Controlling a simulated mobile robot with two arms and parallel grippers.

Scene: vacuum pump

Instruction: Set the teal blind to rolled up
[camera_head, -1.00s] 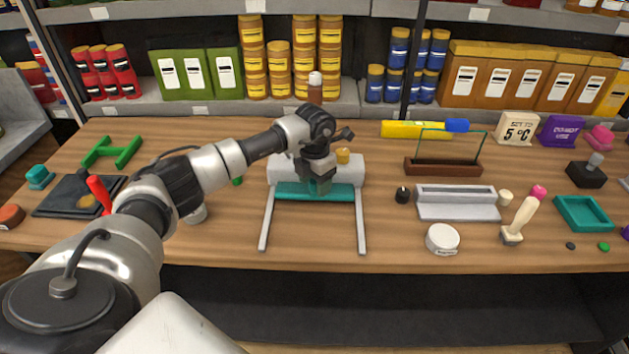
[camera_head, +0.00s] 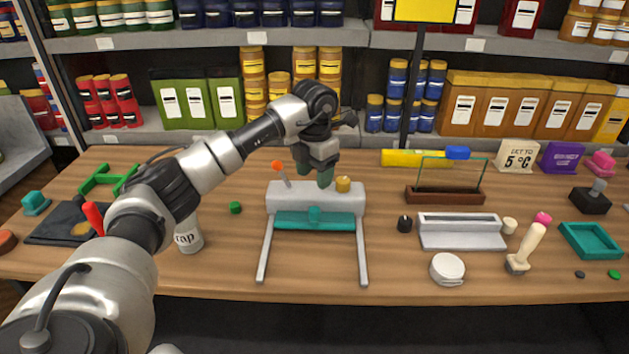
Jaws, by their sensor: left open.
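The teal blind (camera_head: 340,221) shows as a short strip below a pale grey housing (camera_head: 290,198). A small teal tab stands at the middle of the strip. Two grey rails (camera_head: 265,255) run from the housing toward the table's front, and the space between them below the strip is bare wood. My left gripper (camera_head: 315,178) is open and empty, its dark green fingers at the housing's upper edge, above and behind the tab. Whether the fingers touch the housing I cannot tell. My right gripper is out of view.
A lever with an orange tip (camera_head: 277,166) and a yellow knob (camera_head: 343,184) are at the housing. A white labelled cup (camera_head: 188,238) stands beside my left arm. A black-topped item (camera_head: 404,224) and a round white tin (camera_head: 447,268) lie to the right. The table front is clear.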

